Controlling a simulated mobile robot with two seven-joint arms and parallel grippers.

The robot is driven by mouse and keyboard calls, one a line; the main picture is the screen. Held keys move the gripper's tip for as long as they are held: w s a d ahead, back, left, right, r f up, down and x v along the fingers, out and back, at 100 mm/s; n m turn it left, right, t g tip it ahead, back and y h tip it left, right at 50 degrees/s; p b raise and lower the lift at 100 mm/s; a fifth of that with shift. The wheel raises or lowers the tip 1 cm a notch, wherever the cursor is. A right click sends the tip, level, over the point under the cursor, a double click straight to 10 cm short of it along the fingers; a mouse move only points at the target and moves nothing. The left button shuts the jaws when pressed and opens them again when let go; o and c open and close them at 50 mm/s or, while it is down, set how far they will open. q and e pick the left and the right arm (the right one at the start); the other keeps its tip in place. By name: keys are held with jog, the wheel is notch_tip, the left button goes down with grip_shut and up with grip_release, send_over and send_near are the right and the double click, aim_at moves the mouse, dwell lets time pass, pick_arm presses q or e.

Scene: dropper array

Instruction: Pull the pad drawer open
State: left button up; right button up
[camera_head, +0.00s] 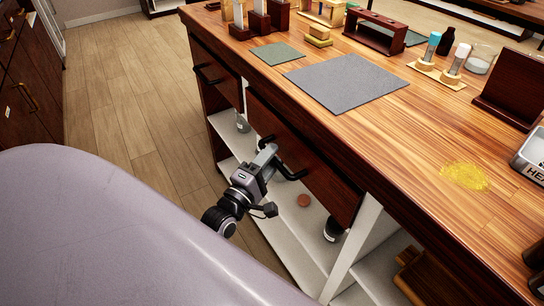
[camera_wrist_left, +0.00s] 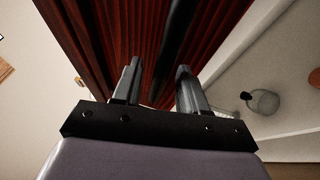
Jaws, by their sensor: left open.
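The drawer front (camera_head: 315,160) is dark red-brown wood, set under the bench top, and appears flush with the bench. Its black bar handle (camera_head: 290,173) sticks out from the front. My left gripper (camera_head: 268,154) is at this handle and partly covers it. In the left wrist view the gripper (camera_wrist_left: 157,85) is open, with the black handle bar (camera_wrist_left: 175,40) running between its two fingers. I cannot tell whether a finger touches the bar. The wood front (camera_wrist_left: 110,35) fills the space behind it. My right gripper is not in view.
Another drawer (camera_head: 215,78) with a black handle is at the left. A white shelf (camera_head: 290,240) below holds bottles and a reddish disc (camera_head: 303,200). The bench top (camera_head: 415,125) carries a grey mat (camera_head: 347,82), racks and a yellow powder patch (camera_head: 464,176). Floor on the left is clear.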

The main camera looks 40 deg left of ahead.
pick_arm(q)
jog(key=shift+w+r, duration=0.1)
jog(key=shift+w, duration=0.25)
grip_shut()
jog(key=s+a+p, duration=0.2)
jog(key=s+a, duration=0.1)
jog(key=s, duration=0.5)
jog(key=s+a+p, duration=0.2)
jog(key=s+a, duration=0.2)
jog(key=s, duration=0.5)
jog(key=shift+s, duration=0.25)
jog(key=shift+a, duration=0.1)
grip_release()
